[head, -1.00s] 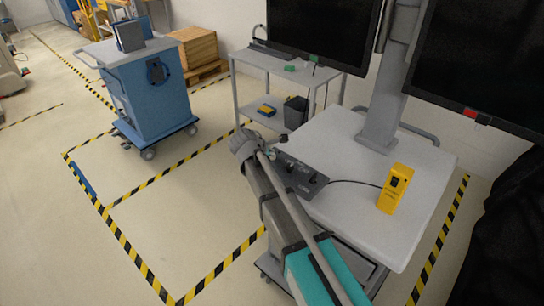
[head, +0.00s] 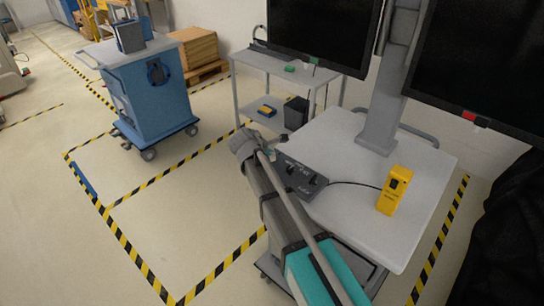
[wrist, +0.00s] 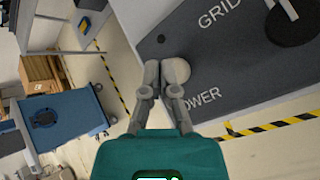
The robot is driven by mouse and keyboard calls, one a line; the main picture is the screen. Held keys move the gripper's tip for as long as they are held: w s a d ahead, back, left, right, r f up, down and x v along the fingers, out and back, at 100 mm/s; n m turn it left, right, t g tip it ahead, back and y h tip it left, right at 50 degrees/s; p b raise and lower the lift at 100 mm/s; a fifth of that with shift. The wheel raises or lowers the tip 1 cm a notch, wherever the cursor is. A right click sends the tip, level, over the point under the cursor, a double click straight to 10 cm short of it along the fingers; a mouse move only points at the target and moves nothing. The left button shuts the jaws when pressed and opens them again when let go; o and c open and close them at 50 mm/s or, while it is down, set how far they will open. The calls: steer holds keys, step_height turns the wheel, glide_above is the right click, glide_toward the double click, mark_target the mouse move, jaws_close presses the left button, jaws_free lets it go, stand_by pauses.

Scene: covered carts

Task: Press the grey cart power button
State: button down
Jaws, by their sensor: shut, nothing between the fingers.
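The grey cart (head: 425,165) stands at the right in the head view, with a dark control panel (head: 290,177) on the left of its top. In the wrist view the panel (wrist: 225,75) fills the upper right, with the words GRID and POWER. A pale round button (wrist: 177,71) sits by the POWER label. My gripper (wrist: 158,70) is shut and empty. Its tips overlap the button's left edge in the wrist view; whether they touch it I cannot tell. In the head view my arm hides part of the panel and the button.
A black knob (wrist: 293,22) rises from the panel near GRID. A yellow device (head: 394,190) stands on the cart top, cabled to the panel. A monitor (head: 480,65) hangs above. A blue cart (head: 155,105) and a shelf cart (head: 250,105) stand behind, with open floor at left.

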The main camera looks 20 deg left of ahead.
step_height(320, 180, up, 6)
steer(key=p, duration=0.6)
stand_by(0.9)
